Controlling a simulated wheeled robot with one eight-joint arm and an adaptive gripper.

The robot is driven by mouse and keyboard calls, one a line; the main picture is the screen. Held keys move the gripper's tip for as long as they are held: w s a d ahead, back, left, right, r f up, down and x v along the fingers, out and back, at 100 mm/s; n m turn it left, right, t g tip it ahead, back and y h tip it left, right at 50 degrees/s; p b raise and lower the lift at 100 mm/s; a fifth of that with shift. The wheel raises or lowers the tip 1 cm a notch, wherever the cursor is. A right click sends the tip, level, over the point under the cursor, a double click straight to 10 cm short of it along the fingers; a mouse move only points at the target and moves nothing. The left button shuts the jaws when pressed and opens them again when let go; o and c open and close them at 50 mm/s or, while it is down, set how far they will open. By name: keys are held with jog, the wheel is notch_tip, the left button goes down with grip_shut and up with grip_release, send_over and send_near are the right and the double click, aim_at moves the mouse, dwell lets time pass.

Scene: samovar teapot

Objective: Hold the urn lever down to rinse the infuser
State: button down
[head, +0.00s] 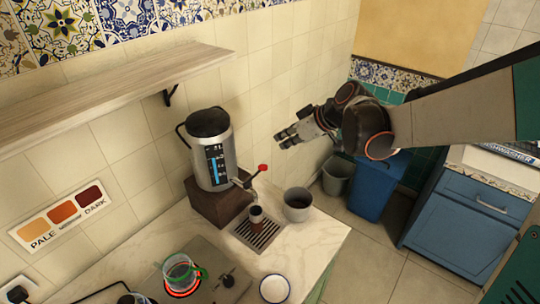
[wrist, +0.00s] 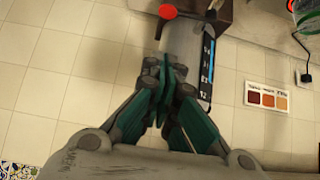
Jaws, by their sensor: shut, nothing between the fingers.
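The steel urn (head: 208,150) with a black lid and blue level gauge stands on a brown block against the wall. Its lever has a red knob (head: 262,168) at the spout's right; the knob also shows in the wrist view (wrist: 168,12), beyond my fingertips. The infuser (head: 256,215) appears to be the small dark-banded cylinder standing on the drip grate (head: 242,235), below the spout. My gripper (head: 285,138) is shut and empty, in the air to the upper right of the red knob and apart from it. The wrist view shows its green fingers (wrist: 163,78) together.
A dark grey pot (head: 298,205) stands right of the grate. A glass pot with a green handle (head: 180,270) sits on a glowing burner, and a white cup (head: 274,289) is at the counter's front. A wooden shelf (head: 110,98) overhangs at left.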

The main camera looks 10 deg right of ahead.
jog(key=b, duration=0.2)
send_over(266, 168)
notch_tip(266, 168, down, 7)
jog(key=shift+r, duration=0.1)
notch_tip(266, 168, down, 3)
jog(key=shift+w+r, duration=0.1)
jog(key=shift+r, duration=0.1)
jog(key=shift+f+b, duration=0.3)
jog(key=shift+f, duration=0.55)
